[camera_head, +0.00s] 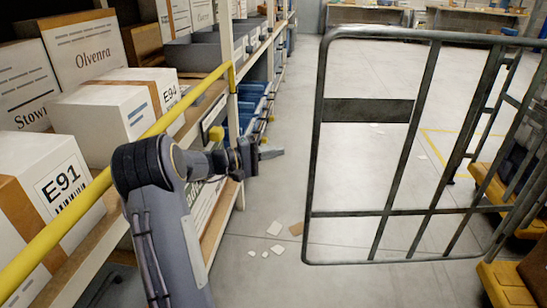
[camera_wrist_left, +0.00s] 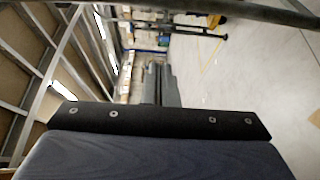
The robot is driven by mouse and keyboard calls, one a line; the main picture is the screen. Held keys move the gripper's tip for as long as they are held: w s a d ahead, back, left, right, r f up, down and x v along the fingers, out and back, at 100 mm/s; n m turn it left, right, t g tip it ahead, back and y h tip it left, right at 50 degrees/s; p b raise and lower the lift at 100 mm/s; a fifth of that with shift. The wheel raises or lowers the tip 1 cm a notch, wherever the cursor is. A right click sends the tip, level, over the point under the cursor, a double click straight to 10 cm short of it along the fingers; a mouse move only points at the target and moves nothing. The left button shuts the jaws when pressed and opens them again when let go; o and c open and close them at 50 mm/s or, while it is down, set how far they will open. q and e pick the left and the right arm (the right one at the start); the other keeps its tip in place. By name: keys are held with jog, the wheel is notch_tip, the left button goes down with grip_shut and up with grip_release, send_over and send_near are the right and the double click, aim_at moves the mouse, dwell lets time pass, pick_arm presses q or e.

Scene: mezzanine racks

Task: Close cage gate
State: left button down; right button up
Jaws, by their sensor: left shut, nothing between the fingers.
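The cage gate (camera_head: 367,110) is a grey metal frame with bars and a dark plate. It stands open in the head view, right of centre, its free edge at the left and its other side meeting the cage bars at the right. My left gripper (camera_head: 270,153) is shut and empty, left of the gate's free edge and apart from it, beside the shelf rack. In the left wrist view the shut fingers (camera_wrist_left: 160,85) point away over the floor, and a dark bar crosses the top. My right gripper is not in view.
A rack with boxes (camera_head: 92,105) and a yellow rail (camera_head: 160,122) runs along the left, close to my left arm. Yellow cart parts (camera_head: 507,285) stand at the right. Paper scraps (camera_head: 275,228) lie on the floor. The floor beyond the gate is mostly clear.

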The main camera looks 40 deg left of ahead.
pick_arm(q)
jog(key=w+d+b, duration=0.2)
jog(key=w+d, duration=0.2)
jog(key=d, duration=0.3)
jog(key=shift+b, duration=0.4)
